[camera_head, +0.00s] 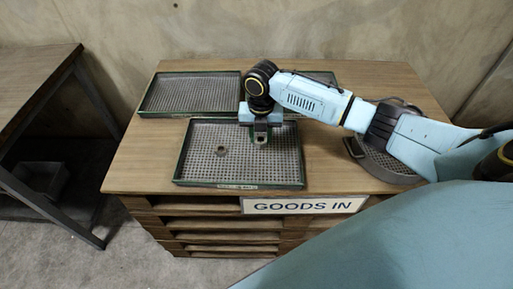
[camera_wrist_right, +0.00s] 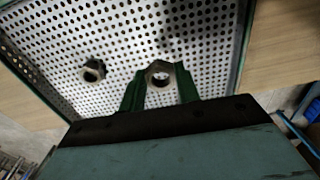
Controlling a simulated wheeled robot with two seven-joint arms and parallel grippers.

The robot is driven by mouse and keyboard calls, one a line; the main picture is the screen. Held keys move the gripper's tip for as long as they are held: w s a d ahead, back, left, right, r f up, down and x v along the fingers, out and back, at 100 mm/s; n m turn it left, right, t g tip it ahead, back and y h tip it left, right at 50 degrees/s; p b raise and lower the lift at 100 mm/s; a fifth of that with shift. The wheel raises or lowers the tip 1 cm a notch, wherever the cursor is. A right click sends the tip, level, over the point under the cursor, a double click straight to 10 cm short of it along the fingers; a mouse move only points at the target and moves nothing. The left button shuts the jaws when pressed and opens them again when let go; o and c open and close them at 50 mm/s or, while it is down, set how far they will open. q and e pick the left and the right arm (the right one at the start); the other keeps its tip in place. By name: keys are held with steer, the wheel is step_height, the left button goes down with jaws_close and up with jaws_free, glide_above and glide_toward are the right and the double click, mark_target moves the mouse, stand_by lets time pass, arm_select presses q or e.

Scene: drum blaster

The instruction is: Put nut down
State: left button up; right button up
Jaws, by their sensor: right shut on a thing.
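My right gripper (camera_head: 261,138) is over the front perforated tray (camera_head: 240,181) on the wooden table. In the right wrist view my right gripper (camera_wrist_right: 160,88) has its green fingers shut on a metal nut (camera_wrist_right: 159,67). I cannot tell whether the held nut touches the tray. A second nut (camera_head: 221,151) lies on the tray, left of the gripper; it also shows in the right wrist view (camera_wrist_right: 92,70). My left gripper is not in view.
A second tray (camera_head: 190,93) lies at the back left of the table, and another is partly hidden behind my right arm. A round dark grated item (camera_head: 385,165) stands at the right. A "GOODS IN" sign (camera_head: 303,205) is on the front edge. The front tray has free room.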

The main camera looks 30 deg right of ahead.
mark_target(260, 153)
steer(key=shift+f, duration=0.7)
step_height(260, 153, down, 3)
steer(key=shift+f+b, duration=0.1)
steer(key=shift+b, duration=0.35)
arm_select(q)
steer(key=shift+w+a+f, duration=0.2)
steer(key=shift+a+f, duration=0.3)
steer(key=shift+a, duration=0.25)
arm_select(e)
steer(key=shift+f, duration=0.15)
steer(key=o, duration=1)
